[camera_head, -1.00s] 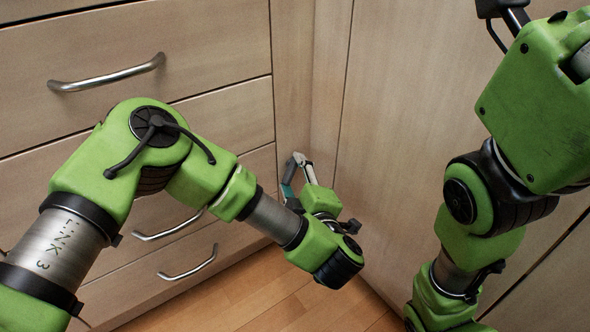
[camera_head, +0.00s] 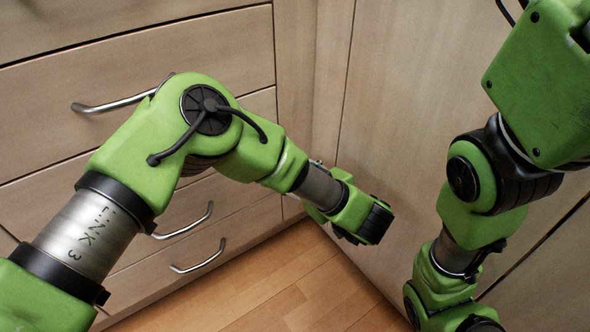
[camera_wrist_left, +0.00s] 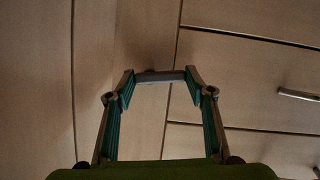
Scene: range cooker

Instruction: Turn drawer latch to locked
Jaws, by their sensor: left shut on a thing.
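In the left wrist view my left gripper (camera_wrist_left: 160,78) has its two teal-padded fingers closed in on a short grey bar, which looks like the drawer latch (camera_wrist_left: 158,77). The bar lies across between the fingertips, against the wooden front. Its locked or unlocked position cannot be read. In the head view my left wrist (camera_head: 362,220) hides the latch and most of this gripper, close to the inner corner of the cabinets. My right arm (camera_head: 470,225) stands at the right, and its gripper is not visible.
Wooden drawers with bar handles (camera_head: 197,256) fill the left. A plain wooden panel (camera_head: 400,90) stands at the right, beyond the corner. The plank floor (camera_head: 300,295) below is clear. Another handle (camera_wrist_left: 299,95) shows at the right of the left wrist view.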

